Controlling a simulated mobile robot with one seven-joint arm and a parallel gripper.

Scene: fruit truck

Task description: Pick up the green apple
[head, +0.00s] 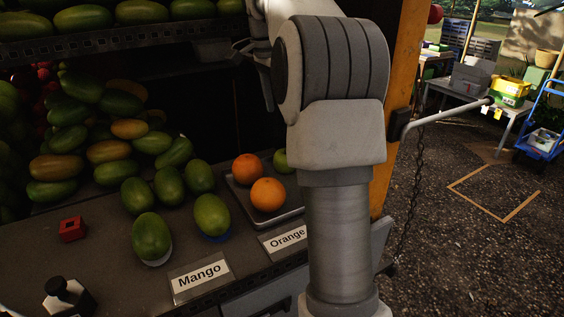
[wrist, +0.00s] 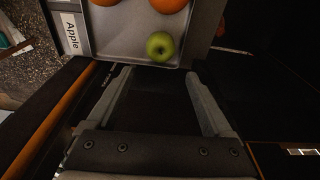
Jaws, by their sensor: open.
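The green apple (wrist: 160,46) lies on the grey metal tray (wrist: 118,42), near the tray's edge closest to my gripper in the wrist view. In the head view only part of the green apple (head: 281,160) shows, the rest hidden behind my arm. My gripper (wrist: 160,78) is open and empty, its two fingers pointing toward the tray. The apple is beyond the fingertips and not between them. In the head view my gripper is mostly hidden by my arm.
Two oranges (head: 267,194) share the tray with the apple. Several mangoes (head: 151,236) stand left of it on the shelf. An Apple label (wrist: 73,33) is beside the tray. An orange post (head: 400,90) stands right of my arm.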

